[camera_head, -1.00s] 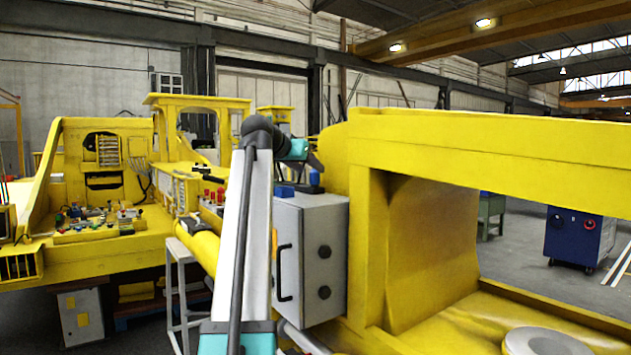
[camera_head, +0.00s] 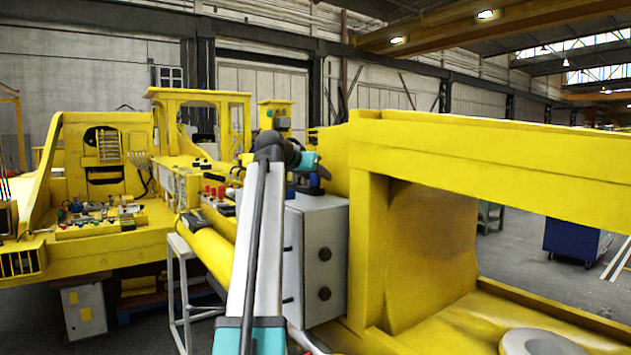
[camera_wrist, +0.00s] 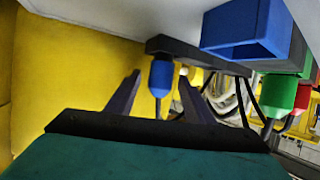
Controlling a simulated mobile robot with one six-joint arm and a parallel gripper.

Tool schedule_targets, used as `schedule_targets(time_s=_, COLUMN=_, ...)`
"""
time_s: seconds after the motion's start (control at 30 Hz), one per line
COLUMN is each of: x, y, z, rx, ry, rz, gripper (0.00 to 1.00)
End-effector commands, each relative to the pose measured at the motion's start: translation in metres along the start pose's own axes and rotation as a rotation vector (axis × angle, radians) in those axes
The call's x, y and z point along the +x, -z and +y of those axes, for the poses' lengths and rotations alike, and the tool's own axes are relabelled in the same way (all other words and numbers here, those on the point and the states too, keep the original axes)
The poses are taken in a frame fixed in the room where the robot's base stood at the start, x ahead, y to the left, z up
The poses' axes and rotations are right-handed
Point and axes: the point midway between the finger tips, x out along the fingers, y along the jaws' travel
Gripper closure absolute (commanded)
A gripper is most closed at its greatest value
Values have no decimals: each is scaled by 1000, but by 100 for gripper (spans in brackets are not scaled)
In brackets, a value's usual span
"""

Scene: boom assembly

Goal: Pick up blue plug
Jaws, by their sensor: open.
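The blue plug (camera_wrist: 160,78) shows near the middle of the wrist view, beside a dark strip. My gripper (camera_wrist: 160,92) is open, with one finger on each side of the plug and a visible gap on both sides. In the head view my gripper (camera_head: 312,184) is at the top of the grey cabinet (camera_head: 322,240). It largely hides the blue plug there. A blue open box (camera_wrist: 247,30) is right of the plug in the wrist view.
A green plug (camera_wrist: 281,95) and a red plug (camera_wrist: 300,97) are to the right in the wrist view. Yellow machine structure (camera_head: 368,150) stands close beside the cabinet. More yellow machinery (camera_head: 105,255) fills the left of the head view.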

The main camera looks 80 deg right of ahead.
Motion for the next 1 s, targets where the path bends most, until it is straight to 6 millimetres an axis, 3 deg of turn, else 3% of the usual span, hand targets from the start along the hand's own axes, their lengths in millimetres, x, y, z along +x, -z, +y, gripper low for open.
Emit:
schedule_targets(time_s=0.47, x=0, y=0, z=1, rx=1, ry=-1, rz=0, gripper=52)
schedule_targets(time_s=0.73, x=0, y=0, z=1, rx=1, ry=-1, rz=1, gripper=97)
schedule_targets(time_s=1.0, x=0, y=1, z=1, rx=1, ry=-2, rz=1, gripper=97)
